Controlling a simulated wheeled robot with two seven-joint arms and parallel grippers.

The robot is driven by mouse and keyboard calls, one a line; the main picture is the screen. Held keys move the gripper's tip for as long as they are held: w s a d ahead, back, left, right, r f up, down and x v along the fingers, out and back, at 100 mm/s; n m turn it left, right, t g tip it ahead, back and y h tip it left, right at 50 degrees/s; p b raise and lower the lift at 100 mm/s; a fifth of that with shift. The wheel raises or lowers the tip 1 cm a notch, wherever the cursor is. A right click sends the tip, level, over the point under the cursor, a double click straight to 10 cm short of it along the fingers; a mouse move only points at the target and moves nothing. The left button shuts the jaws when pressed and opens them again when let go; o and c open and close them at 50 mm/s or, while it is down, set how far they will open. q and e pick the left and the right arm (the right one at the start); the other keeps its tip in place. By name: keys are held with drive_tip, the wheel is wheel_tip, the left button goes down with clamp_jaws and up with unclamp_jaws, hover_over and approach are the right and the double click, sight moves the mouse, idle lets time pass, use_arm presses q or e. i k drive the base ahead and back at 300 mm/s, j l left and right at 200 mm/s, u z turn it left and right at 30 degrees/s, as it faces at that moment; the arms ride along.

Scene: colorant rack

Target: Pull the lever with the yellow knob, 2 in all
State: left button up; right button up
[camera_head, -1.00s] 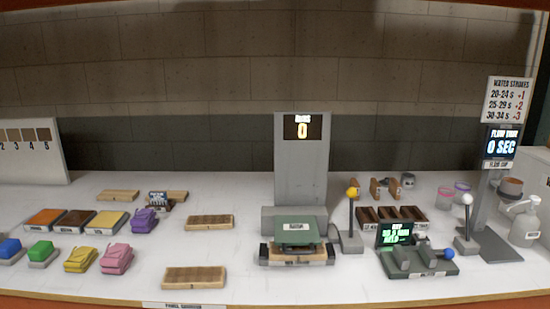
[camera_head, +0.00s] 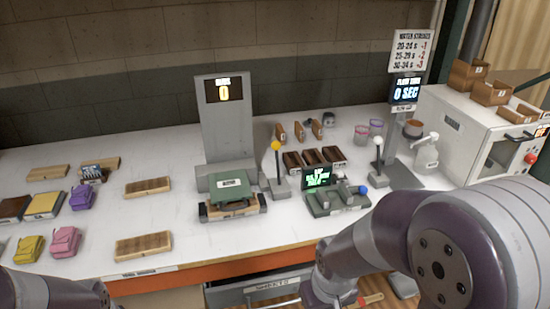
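The lever with the yellow knob (camera_head: 276,146) stands upright on a small grey base, just right of the grey press machine (camera_head: 228,130). The display on the machine's column reads 0. A wooden block sits under the green plate (camera_head: 232,186) of the machine. My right arm comes in large at the lower right, and my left arm shows at the lower left corner. Neither gripper's fingers can be made out; both arms are below and in front of the table, apart from the lever.
A white-knobbed lever (camera_head: 378,142) and a small green device with a blue knob (camera_head: 364,189) stand right of the yellow-knobbed lever. Brown bins (camera_head: 314,157) lie behind. A white oven-like box (camera_head: 470,130) stands far right.

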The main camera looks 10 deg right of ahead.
sight(276, 146)
drive_tip(key=i+l+z, duration=0.15)
drive_tip(key=i+z, duration=0.35)
drive_tip(key=i, duration=0.25)
drive_tip(key=u, duration=1.95)
drive_tip(key=k+l+u, duration=0.2)
drive_tip(key=k+l, duration=0.75)
drive_tip(key=l, duration=0.2)
